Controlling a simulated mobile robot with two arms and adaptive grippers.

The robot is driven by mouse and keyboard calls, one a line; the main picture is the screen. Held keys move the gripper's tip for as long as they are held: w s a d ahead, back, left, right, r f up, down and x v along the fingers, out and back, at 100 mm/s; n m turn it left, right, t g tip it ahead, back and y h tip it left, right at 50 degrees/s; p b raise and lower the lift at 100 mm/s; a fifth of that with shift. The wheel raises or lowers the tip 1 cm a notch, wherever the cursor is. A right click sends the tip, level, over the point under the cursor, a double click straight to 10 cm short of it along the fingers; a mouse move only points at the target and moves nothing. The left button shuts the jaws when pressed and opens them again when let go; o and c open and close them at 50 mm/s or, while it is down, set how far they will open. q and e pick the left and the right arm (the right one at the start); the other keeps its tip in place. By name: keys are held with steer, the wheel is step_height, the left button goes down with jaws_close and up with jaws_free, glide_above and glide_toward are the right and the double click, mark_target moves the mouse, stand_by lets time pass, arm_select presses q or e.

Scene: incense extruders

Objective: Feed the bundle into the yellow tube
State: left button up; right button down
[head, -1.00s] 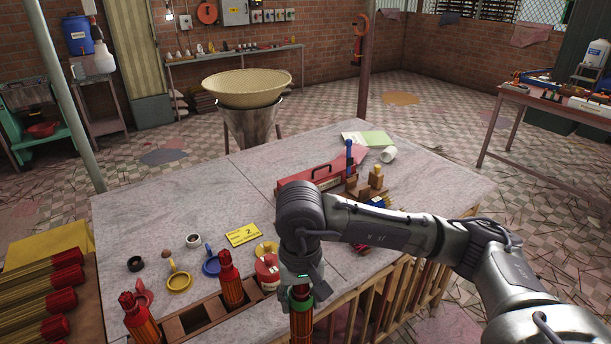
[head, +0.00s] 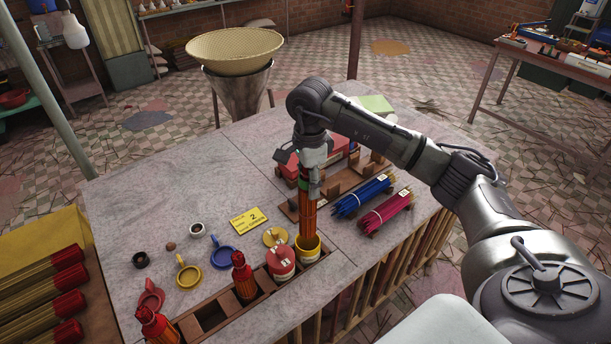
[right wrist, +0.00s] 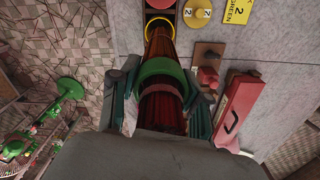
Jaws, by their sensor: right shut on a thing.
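The bundle (head: 309,222) is a set of orange-red sticks with a green band, held upright. My right gripper (head: 308,186) is shut on it near its upper part. The yellow tube (head: 308,256) stands in the wooden rack at the table's front edge. The bundle's lower end is at the tube's mouth and seems to be just inside the rim; its depth is hidden. In the right wrist view the bundle (right wrist: 158,48) runs from the green band (right wrist: 163,72) to the yellow rim (right wrist: 159,24). My left gripper is not in view.
Blue (head: 362,197) and pink (head: 386,212) bundles lie to the right. A yellow card (head: 249,220) marked 2 and coloured caps lie behind.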

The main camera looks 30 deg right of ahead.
mark_target(309, 235)
steer(key=shift+s+f, duration=0.1)
steer(key=shift+f, duration=0.2)
steer(key=shift+f+b, duration=0.4)
steer(key=shift+b, duration=0.05)
steer(key=shift+f+b, duration=1.95)
steer(key=shift+f, duration=0.5)
steer(key=shift+f+b, duration=5.3)
steer(key=shift+f, duration=1.35)
steer(key=shift+c, duration=2.3)
jaws_free()
